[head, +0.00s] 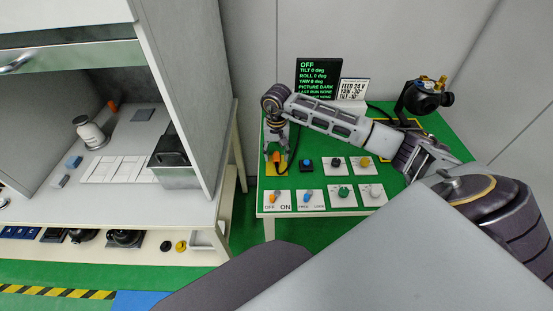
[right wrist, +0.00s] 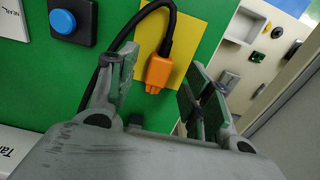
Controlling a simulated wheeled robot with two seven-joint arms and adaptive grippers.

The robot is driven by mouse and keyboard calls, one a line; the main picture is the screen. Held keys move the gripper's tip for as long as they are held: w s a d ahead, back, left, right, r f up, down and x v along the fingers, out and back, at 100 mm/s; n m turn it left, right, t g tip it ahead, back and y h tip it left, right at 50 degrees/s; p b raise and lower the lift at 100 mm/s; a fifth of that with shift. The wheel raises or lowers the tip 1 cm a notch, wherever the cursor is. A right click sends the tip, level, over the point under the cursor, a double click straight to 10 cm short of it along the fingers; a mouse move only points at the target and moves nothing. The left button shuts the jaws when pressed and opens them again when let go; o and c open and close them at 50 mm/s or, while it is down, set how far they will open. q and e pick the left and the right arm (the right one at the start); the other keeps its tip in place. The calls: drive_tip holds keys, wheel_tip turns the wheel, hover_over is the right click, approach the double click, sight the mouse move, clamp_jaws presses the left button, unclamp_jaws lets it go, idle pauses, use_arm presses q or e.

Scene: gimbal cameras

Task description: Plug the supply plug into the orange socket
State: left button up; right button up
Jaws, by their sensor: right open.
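The orange supply plug (right wrist: 158,72) with its black cable (right wrist: 132,45) lies on a yellow patch (right wrist: 190,30) of the green bench. It also shows in the head view (head: 277,157), at the bench's left side. My right gripper (head: 275,147) is over it, pointing down. In the right wrist view the open fingers (right wrist: 157,78) stand on either side of the plug, with gaps to both sides. I cannot make out an orange socket. A black gimbal camera (head: 425,100) stands at the bench's back right, its base partly hidden by my right arm. My left gripper is not in view.
A blue button (head: 306,164) and several switch and knob plates (head: 340,195) lie right and in front of the plug. A dark display (head: 318,77) reading OFF and a "FEED 24 V" card (head: 354,89) stand behind. A cabinet (head: 190,90) rises at the left.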

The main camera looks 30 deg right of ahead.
sight(277, 160)
drive_tip(key=shift+f, duration=1.25)
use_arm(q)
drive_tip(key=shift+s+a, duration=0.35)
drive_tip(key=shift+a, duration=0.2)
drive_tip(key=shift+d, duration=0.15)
